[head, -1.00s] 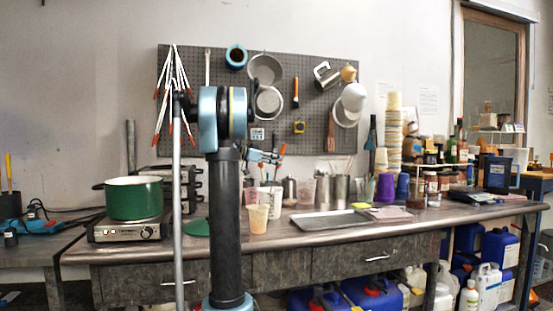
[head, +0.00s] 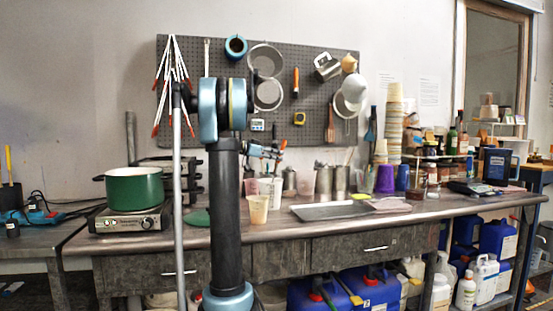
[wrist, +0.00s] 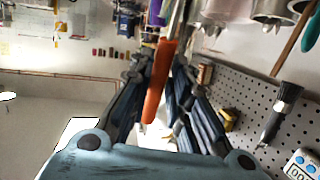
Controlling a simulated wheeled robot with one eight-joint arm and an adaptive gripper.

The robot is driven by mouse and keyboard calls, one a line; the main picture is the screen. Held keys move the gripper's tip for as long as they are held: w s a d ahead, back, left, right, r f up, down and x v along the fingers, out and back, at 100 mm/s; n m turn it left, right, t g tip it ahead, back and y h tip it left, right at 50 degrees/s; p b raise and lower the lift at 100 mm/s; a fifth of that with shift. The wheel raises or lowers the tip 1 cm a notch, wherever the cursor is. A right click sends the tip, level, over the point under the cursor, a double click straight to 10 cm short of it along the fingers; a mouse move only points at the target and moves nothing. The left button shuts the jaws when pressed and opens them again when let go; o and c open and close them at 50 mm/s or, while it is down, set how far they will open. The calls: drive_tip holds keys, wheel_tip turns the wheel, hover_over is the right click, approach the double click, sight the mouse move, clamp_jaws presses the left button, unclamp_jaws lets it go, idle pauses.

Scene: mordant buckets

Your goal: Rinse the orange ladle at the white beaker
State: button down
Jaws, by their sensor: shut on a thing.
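In the wrist view my gripper (wrist: 161,70) is shut on the orange handle of the ladle (wrist: 156,88). The handle stands between the two dark fingers, and its metal shaft runs up out of the picture. The ladle's bowl is not clearly visible. In the head view my gripper (head: 266,151) is small, in front of the pegboard's lower edge and above the bench, partly behind my own arm. A whitish beaker-like cup (head: 271,187) stands on the bench below it. A cream cup (head: 257,210) stands just in front; I cannot tell for certain which is the white beaker.
A green pot (head: 134,186) sits on a hot plate at the left. A metal tray (head: 325,211) lies right of the cups. Metal containers, purple cups (head: 385,179) and bottles crowd the bench's back and right. Tools hang on the pegboard (head: 215,70). The bench front is mostly clear.

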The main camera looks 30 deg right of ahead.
drive_tip(key=shift+w+d, duration=0.1)
drive_tip(key=shift+d, duration=0.05)
drive_tip(key=shift+s+a, duration=0.4)
drive_tip(key=shift+a, duration=0.3)
drive_tip(key=shift+d, duration=0.1)
drive_tip(key=shift+w+d, duration=0.4)
drive_tip(key=shift+d, duration=0.2)
drive_tip(key=shift+s+a, duration=0.4)
drive_tip(key=shift+a, duration=0.3)
drive_tip(key=shift+d, duration=0.1)
